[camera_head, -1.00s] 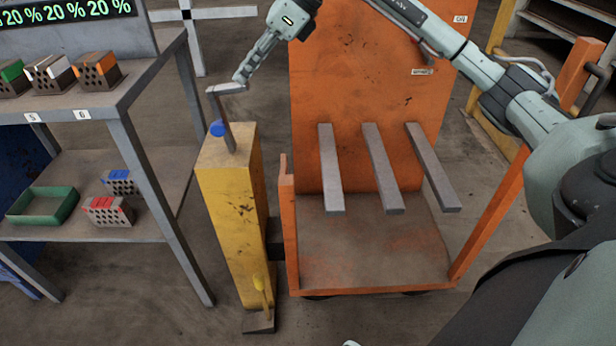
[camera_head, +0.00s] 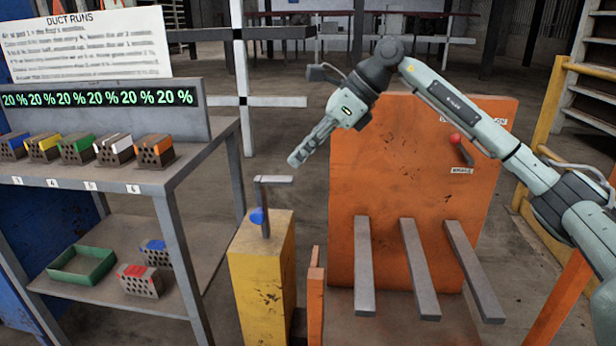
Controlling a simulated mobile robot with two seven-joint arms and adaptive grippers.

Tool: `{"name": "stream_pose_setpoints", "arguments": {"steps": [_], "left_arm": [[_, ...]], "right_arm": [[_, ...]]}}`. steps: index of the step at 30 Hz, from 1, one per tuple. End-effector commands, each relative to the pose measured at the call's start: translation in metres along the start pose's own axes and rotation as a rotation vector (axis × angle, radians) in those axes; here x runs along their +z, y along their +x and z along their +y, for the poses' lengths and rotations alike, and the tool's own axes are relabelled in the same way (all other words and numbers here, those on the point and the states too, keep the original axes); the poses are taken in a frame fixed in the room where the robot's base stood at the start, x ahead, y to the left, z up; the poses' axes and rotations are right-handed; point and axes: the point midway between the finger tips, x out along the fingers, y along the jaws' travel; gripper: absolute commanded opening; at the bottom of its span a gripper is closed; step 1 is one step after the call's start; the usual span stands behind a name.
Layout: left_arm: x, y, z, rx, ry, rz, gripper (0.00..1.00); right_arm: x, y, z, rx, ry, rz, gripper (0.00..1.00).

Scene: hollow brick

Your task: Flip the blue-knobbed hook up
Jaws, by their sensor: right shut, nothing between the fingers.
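The blue-knobbed hook (camera_head: 264,206) stands on top of a yellow post (camera_head: 262,268). Its grey upright rises from the post and bends into a short arm pointing right. The blue knob (camera_head: 257,215) sits low on the upright's left side. My right gripper (camera_head: 296,160) is shut and empty, above and to the right of the hook, and appears apart from it. My right arm reaches in from the right over the orange cart. My left gripper is not in view.
An orange cart (camera_head: 398,160) with several grey bars stands right of the post; a red knob (camera_head: 455,138) is on its panel. The shelf (camera_head: 180,170) at left holds colored hollow bricks and a green tray (camera_head: 82,266). A sign (camera_head: 90,45) stands behind.

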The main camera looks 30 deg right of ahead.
Motion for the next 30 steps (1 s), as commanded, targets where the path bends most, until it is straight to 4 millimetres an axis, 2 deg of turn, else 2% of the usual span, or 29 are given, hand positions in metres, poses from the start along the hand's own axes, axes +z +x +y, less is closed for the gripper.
{"name": "stream_pose_setpoints", "arguments": {"steps": [1,3,11,18,30], "left_arm": [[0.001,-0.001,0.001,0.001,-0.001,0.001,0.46],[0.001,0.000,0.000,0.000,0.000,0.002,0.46],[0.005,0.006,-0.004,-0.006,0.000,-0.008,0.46],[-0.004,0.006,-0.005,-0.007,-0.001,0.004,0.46],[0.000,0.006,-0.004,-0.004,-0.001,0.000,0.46]], "right_arm": [[0.015,-0.006,0.000,0.000,-0.006,-0.005,0.00],[0.029,-0.012,0.001,0.000,-0.006,-0.004,0.00],[0.063,-0.028,0.000,0.001,-0.002,-0.001,0.00],[0.070,-0.031,0.000,0.001,0.000,0.001,0.00],[0.069,-0.031,0.000,0.001,0.000,0.000,0.00]]}}
